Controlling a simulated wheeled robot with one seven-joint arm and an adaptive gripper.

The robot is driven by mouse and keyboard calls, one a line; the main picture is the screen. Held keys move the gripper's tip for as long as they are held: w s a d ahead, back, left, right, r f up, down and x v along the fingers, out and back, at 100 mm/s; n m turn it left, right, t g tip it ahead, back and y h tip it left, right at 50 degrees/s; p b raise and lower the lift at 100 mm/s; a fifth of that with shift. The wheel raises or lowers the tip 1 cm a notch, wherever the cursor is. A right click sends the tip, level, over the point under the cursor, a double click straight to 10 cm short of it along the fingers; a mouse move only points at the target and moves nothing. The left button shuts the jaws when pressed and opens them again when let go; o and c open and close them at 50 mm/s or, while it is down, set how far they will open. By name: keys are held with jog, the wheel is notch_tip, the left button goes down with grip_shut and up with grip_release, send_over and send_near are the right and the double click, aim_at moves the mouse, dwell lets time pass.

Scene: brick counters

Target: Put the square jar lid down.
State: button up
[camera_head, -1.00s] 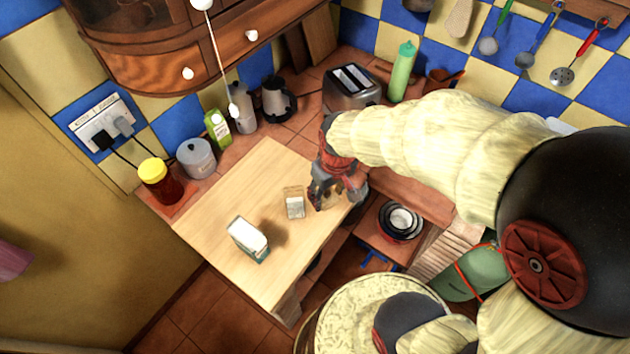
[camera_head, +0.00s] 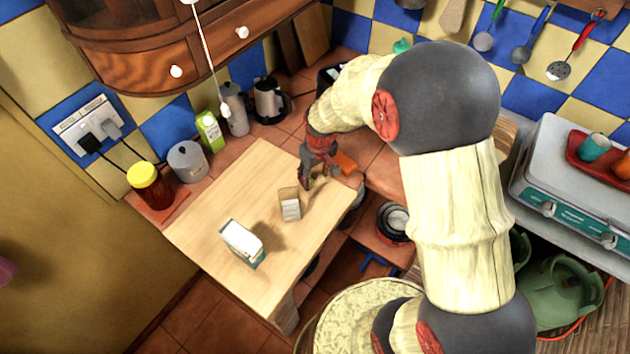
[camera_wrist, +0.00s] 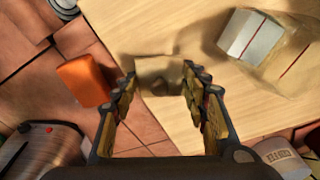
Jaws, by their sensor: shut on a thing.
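My gripper (camera_head: 312,180) points down over the far right edge of the light wooden board. In the wrist view its two fingers (camera_wrist: 160,88) are closed on the square jar lid (camera_wrist: 158,66), a tan, see-through-looking piece between the fingertips. The lid appears just above or at the board's surface; I cannot tell whether it touches. A small square glass jar (camera_head: 290,205) with pale contents stands on the board, left of and nearer than my gripper. The jar also shows in the wrist view (camera_wrist: 252,38), apart from the lid.
The wooden board (camera_head: 215,215) also holds a white and green carton (camera_head: 242,244). An orange block (camera_wrist: 85,80) lies on the tiles beside the board. A metal toaster (camera_wrist: 42,152) and a kettle (camera_head: 268,100) stand behind. The board's left part is clear.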

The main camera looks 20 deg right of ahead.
jog(key=shift+s+f, duration=0.1)
jog(key=shift+f, duration=1)
jog(key=shift+f, duration=0.15)
jog(key=o, duration=1)
